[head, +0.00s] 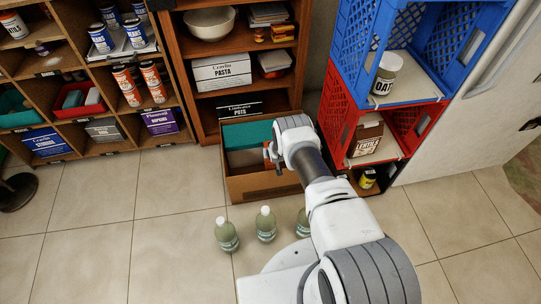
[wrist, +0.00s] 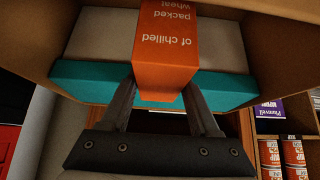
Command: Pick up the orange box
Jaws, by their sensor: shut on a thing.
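The orange box (wrist: 165,45) with white lettering is between the two fingers of my gripper (wrist: 161,95) in the wrist view. The fingers are shut on it, one on each side. In the head view my gripper (head: 271,155) is at the open cardboard box on the floor, largely hidden behind my own wrist. Only a small orange patch shows there. I cannot tell whether the orange box touches the bottom of the cardboard box.
The cardboard box (head: 262,187) has teal and pale surfaces inside. Several green bottles (head: 266,224) stand in front of it. Blue (head: 345,60) and red (head: 405,125) crates are stacked to the right. Wooden shelves (head: 180,75) stand behind.

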